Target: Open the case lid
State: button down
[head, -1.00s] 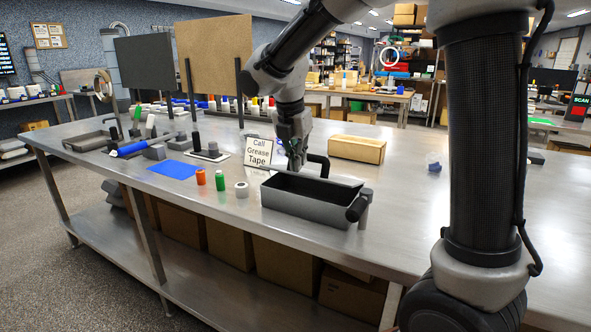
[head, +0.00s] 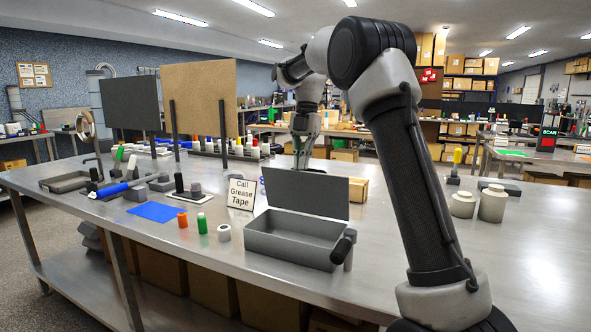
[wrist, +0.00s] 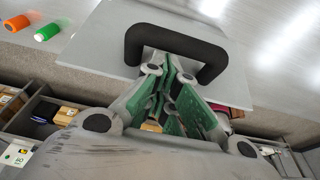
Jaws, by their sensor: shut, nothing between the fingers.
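The grey case (head: 290,252) stands on the bench with its inside showing. Its lid (head: 315,191) stands up along the back edge, roughly upright. My gripper (head: 302,158) is behind the lid's upper edge in the head view, and the lid may hide its fingertips. In the wrist view the grey lid (wrist: 95,50) fills the upper middle, with a black U-shaped handle (wrist: 180,36) on it. My gripper's green fingers (wrist: 170,72) are shut and empty, within the handle's loop. I cannot tell whether they touch it.
A "Call Grease Tape" sign (head: 241,193) stands left of the case. A cardboard box (head: 360,190) is behind the lid. The bench right of the case is mostly clear.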

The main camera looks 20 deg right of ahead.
jog(key=shift+w+d+f, duration=0.1)
jog(key=shift+w+d, duration=0.6)
jog(key=shift+w+d+f, duration=0.25)
jog(key=shift+w+d, duration=0.3)
jog(key=shift+d, duration=0.1)
jog(key=v, duration=0.8)
jog(key=s+r+m+t+h, duration=0.1)
jog(key=s+r+m+t, duration=0.2)
jog(key=s+m, duration=1.3)
jog(key=s+f+m+t, duration=0.1)
jog(key=s+f+m, duration=0.2)
jog(key=s, duration=0.5)
jog(key=s+f+m+t, duration=0.1)
jog(key=s+f+m, duration=0.3)
jog(key=s+f, duration=0.2)
jog(key=s+d+f+m+t+h, duration=0.1)
jog(key=s+f+m, duration=0.2)
jog(key=s, duration=0.6)
notch_tip(320, 180, down, 2)
jog(key=shift+s+f+m, duration=0.2)
jog(key=shift+s+m, duration=0.1)
jog(key=shift+m, duration=0.1)
